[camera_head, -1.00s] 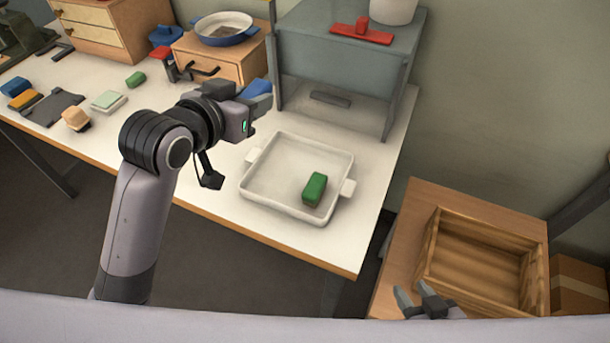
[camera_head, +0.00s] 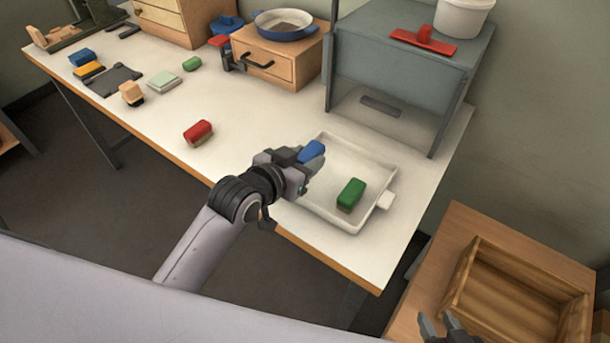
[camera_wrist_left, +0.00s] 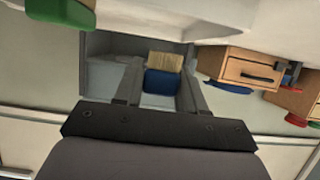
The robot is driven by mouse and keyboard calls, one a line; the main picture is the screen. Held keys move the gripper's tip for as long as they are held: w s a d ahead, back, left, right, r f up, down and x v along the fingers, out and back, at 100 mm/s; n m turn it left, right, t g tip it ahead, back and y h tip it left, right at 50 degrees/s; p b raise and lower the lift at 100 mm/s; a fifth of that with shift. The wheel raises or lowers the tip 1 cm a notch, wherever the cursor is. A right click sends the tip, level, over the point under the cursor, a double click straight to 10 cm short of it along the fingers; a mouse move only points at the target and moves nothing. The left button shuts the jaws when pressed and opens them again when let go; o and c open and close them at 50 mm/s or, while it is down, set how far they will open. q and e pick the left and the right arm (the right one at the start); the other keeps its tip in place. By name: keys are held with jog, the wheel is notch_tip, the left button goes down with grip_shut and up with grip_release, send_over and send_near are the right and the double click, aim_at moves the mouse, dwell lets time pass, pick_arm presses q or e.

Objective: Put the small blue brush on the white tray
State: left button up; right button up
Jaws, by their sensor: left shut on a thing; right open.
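My left gripper (camera_head: 308,163) is shut on the small blue brush (camera_head: 312,151) and holds it over the left part of the white tray (camera_head: 318,211). In the left wrist view the blue brush (camera_wrist_left: 161,82) sits between the fingers, with its tan bristles (camera_wrist_left: 165,61) showing. The tray holds a green brush (camera_head: 351,195) in its right part. The arm hides the tray's left side. My right gripper (camera_head: 440,324) is open and empty at the bottom edge of the head view, beside the wooden crate.
A grey box-like stand (camera_head: 410,60) rises behind the tray. A red brush (camera_head: 198,132) lies on the table left of the arm. A drawer box (camera_head: 277,62) carries a blue pan (camera_head: 286,26). A wooden crate (camera_head: 460,284) stands at the right. The table between red brush and drawer box is clear.

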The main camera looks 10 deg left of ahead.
pick_arm(q)
jog(key=shift+f+b, duration=0.35)
jog(key=shift+f, duration=2)
jog(key=shift+f, duration=0.15)
jog(key=o, duration=0.8)
